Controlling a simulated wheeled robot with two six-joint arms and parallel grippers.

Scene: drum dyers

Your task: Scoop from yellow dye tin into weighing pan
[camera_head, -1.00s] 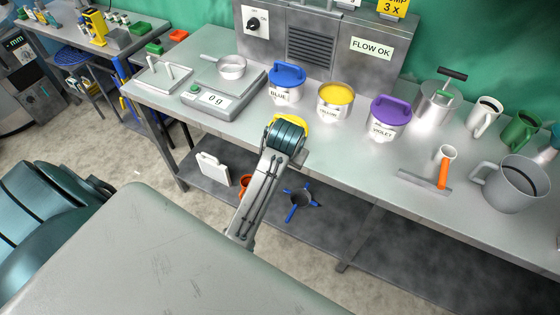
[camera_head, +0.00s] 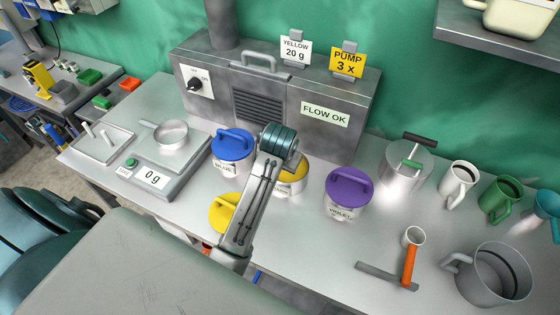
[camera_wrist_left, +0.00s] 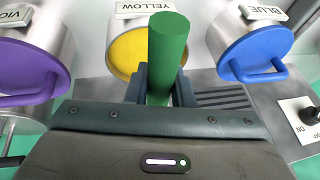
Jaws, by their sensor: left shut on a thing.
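The yellow dye tin (camera_head: 293,181) stands open on the bench between the blue and violet tins, partly hidden by my left arm. Its yellow powder (camera_wrist_left: 130,50) shows in the wrist view. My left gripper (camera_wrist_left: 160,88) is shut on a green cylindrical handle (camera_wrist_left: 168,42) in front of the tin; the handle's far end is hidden. In the head view my left wrist covers the fingers and the handle. The weighing pan (camera_head: 170,134) sits on the scale (camera_head: 178,162), which reads 0 g. My right gripper is not in view.
The yellow lid (camera_head: 220,213) lies near the bench's front edge. The closed blue tin (camera_head: 232,148) and closed violet tin (camera_head: 348,193) flank the yellow tin. An orange-handled dipper (camera_head: 410,258) and a large grey jug (camera_head: 494,275) are at right. A sign reads yellow 20 g (camera_head: 295,50).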

